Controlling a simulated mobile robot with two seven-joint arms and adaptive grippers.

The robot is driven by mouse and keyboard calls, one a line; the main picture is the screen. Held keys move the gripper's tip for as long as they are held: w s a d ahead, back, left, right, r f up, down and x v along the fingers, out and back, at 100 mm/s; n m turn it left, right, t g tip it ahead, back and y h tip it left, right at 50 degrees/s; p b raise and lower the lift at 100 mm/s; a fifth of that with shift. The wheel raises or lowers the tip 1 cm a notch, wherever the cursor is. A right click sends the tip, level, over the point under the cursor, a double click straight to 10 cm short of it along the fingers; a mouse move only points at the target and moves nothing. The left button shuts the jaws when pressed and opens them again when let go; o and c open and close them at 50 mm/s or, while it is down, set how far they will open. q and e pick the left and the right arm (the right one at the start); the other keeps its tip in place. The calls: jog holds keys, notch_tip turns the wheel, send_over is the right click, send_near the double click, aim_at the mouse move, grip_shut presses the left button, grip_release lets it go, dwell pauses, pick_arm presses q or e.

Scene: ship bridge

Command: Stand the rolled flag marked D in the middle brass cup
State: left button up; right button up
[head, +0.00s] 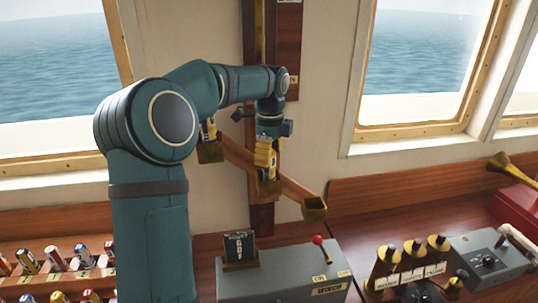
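Three brass cups sit along a slanted wooden bar on the wall. The left cup (210,153) holds a rolled flag (208,130) with yellow, white and dark parts. The middle cup (269,188) has a mostly yellow rolled flag (265,158) standing in it, nearly upright; I cannot read a letter on it. The right cup (314,209) looks empty. My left gripper (263,128) is right above the yellow flag, its dark fingers spread to either side of the flag's top. My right gripper is not in view.
A rack of several rolled flags (58,262) is at the lower left, partly behind my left arm. A grey winch box (285,275) with a red-knobbed lever (318,241) stands below the cups. Brass-topped levers (412,250) and a brass horn (500,163) are to the right.

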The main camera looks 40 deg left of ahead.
pick_arm(q)
notch_tip(320, 180, up, 12)
dwell(0.6)
jog(key=shift+d, duration=0.1)
dwell(0.4)
